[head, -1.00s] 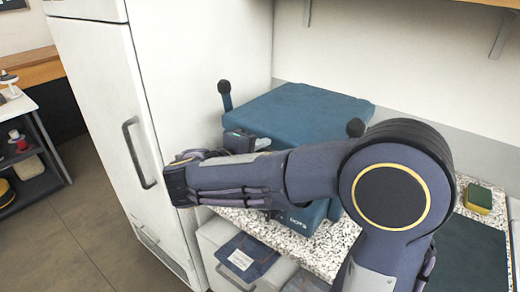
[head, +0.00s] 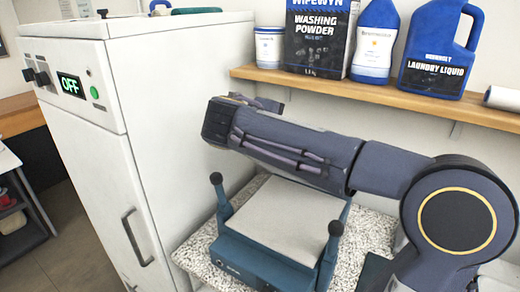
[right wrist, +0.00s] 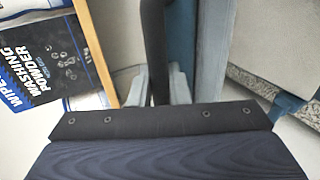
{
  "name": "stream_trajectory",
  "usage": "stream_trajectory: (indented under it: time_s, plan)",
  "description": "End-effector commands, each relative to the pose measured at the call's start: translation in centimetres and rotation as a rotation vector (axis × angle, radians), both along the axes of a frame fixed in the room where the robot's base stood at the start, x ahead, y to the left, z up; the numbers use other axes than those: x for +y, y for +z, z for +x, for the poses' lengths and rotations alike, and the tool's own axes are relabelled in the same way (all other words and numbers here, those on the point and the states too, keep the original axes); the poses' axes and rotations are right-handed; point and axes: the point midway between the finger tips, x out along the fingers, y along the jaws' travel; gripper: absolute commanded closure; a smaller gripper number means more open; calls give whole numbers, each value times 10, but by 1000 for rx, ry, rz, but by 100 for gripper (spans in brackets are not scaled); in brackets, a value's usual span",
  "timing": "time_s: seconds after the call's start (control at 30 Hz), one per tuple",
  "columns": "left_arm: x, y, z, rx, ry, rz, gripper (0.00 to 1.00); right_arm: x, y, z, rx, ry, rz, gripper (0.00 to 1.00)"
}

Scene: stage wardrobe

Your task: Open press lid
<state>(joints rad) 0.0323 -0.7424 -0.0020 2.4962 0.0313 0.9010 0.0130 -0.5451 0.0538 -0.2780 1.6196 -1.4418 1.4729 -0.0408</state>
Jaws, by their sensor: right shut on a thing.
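The press (head: 262,262) is a blue base on a speckled counter, with a pale grey flat pad (head: 285,215) uncovered on top. A black-knobbed post stands at each side. My right arm crosses behind and above the pad in the head view and hides most of the area where the lid would be. In the right wrist view the lid (right wrist: 212,45) shows as a blue-grey slab seen nearly edge-on, raised off the pad. My right gripper (right wrist: 157,92) is shut on the dark lid handle (right wrist: 153,40) beside it. My left gripper is out of view.
A white cabinet (head: 165,100) with an OFF display stands left of the press. A wooden shelf (head: 400,98) above holds washing powder (head: 318,40), laundry liquid (head: 438,50) and other containers, close to my raised arm.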

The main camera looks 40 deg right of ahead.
Motion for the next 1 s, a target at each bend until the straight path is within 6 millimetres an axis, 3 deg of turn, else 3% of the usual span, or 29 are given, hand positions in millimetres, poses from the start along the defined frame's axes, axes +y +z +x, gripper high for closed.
stream_trajectory:
  time_s: [0.1,0.4,0.97,1.0]
  plan:
    - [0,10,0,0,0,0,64,-22,23,7,-4,-4,0,100]
    - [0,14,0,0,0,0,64,-54,49,20,-2,-2,0,100]
    - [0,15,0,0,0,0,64,-61,53,24,-1,0,1,100]
    - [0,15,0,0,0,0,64,-61,53,24,-1,0,1,79]
